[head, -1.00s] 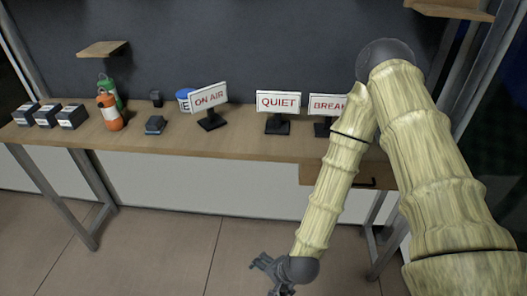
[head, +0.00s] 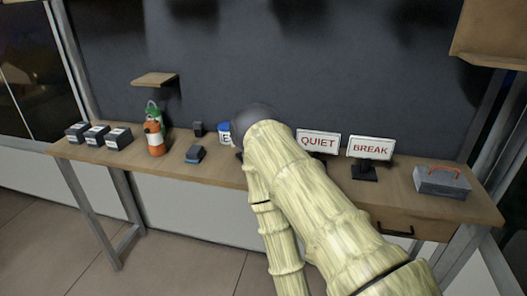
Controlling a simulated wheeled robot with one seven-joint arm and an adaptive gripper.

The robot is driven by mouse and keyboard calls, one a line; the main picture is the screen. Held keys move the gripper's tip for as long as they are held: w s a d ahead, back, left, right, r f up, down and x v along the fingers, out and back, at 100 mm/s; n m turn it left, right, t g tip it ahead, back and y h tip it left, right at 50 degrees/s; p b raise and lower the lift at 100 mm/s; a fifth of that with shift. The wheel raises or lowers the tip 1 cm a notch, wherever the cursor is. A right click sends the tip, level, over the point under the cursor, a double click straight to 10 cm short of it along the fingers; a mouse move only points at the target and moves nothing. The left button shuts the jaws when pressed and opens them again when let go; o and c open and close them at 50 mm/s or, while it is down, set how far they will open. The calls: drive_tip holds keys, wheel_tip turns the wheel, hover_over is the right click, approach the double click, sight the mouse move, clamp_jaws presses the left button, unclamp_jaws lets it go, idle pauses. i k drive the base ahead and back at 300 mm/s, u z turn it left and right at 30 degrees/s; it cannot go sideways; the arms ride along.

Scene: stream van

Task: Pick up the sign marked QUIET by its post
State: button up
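The QUIET sign (head: 318,142) is a white plate with red letters. It stands upright on the wooden bench (head: 215,168), right of the middle. My arm hides its post and base. The BREAK sign (head: 371,148) stands just to its right, with its dark post and base showing. The ON AIR sign cannot be seen now, and my arm covers the area left of the QUIET sign.
A grey toolbox (head: 442,182) with a red handle sits at the right end. Bottles (head: 155,135), several dark boxes (head: 97,134), a small dark device (head: 195,154) and a blue-white container (head: 224,133) stand to the left. A wall cabinet (head: 490,35) hangs upper right.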

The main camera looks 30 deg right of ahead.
sight(315, 142)
drive_tip(key=u, duration=1.3)
drive_tip(key=i, duration=2.1)
drive_tip(key=z, duration=3.55)
